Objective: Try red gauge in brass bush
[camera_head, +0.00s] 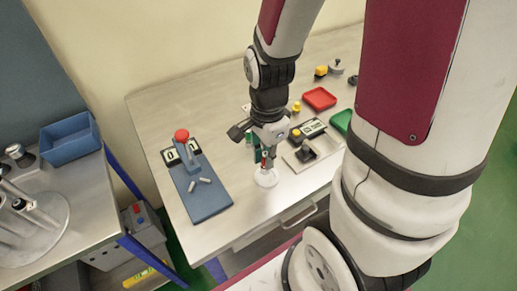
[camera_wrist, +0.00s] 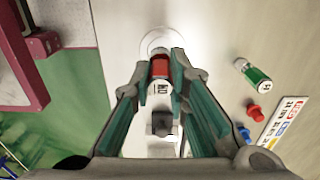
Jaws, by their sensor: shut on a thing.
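My gripper (camera_wrist: 161,82) is shut on the red gauge (camera_wrist: 160,67), a red cylinder with a white label, held between the green finger pads. In the head view my gripper (camera_head: 263,157) is over the front part of the table, just above a pale round disc (camera_head: 267,178). The disc also shows beyond the gauge in the wrist view (camera_wrist: 160,37). I cannot tell whether the gauge touches it. I cannot make out the brass bush for certain; a small yellow piece (camera_head: 296,107) stands behind my gripper.
A blue stand with a red knob (camera_head: 181,136) is on the left, with small metal pins on it. A plate with a dark block (camera_head: 305,153), a red tray (camera_head: 319,98) and a green tray (camera_head: 341,121) are to the right. A green gauge (camera_wrist: 255,75) lies nearby.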

